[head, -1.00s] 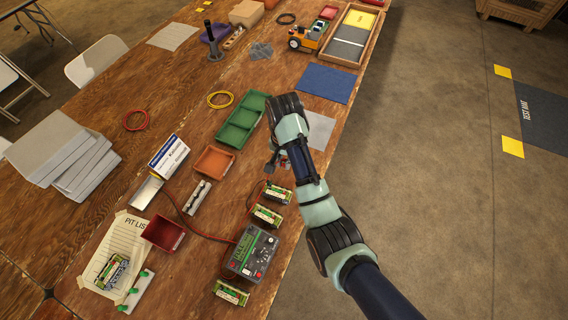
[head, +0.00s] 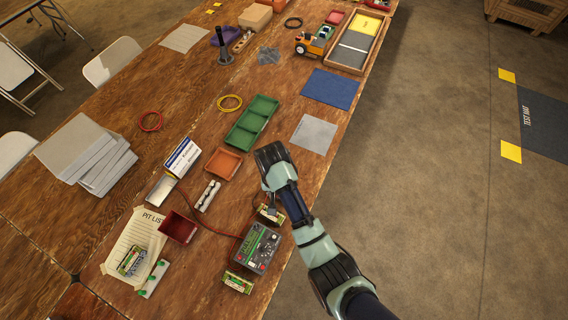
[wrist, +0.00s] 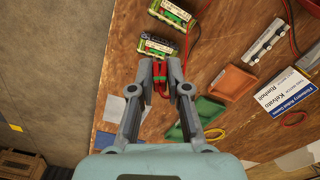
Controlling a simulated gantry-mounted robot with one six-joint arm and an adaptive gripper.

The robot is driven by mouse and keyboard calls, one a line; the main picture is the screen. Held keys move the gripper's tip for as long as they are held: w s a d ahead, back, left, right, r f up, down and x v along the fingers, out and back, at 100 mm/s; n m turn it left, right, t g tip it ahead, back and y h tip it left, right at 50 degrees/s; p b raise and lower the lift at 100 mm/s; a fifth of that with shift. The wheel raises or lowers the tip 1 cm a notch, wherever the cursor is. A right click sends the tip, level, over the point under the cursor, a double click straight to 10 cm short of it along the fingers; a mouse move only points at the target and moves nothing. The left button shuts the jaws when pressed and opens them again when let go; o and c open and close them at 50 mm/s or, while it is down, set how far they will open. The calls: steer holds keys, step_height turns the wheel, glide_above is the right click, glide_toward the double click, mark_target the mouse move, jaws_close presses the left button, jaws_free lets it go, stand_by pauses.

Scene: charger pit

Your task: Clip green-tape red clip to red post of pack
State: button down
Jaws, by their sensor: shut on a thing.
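In the wrist view my gripper (wrist: 160,84) is shut on a red clip (wrist: 160,77) with green tape on it. The clip sits between the fingertips, just short of a green and white pack (wrist: 157,44); whether they touch is unclear. In the head view my arm hides the clip and fingertips; one pack (head: 270,213) shows just below my wrist and another (head: 238,282) lies near the table's front. A dark box (head: 258,247) with red and black leads stands between them. I cannot make out the red post.
An orange tray (head: 222,164), a green divided tray (head: 250,122) and a dark red bin (head: 179,227) stand left of my arm. A red lead (wrist: 190,50) curves beside the packs. The table's right edge runs close to my arm.

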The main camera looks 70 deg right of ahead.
steer(key=a+n+p, duration=0.7)
steer(key=a+p, duration=0.1)
steer(key=a, duration=0.8)
steer(key=n+p, duration=0.2)
steer(key=n, duration=0.4)
glide_above(243, 285)
step_height(243, 285, down, 13)
steer(key=b, duration=0.8)
steer(key=shift+r+n+b, duration=0.2)
steer(key=shift+n+b, duration=0.1)
steer(key=shift+w+f, duration=0.1)
steer(key=shift+f+b, duration=2.6)
steer(key=shift+f, duration=0.8)
steer(key=shift+f+p, duration=0.2)
steer(key=shift+p, duration=0.1)
steer(key=c, duration=1.1)
jaws_free()
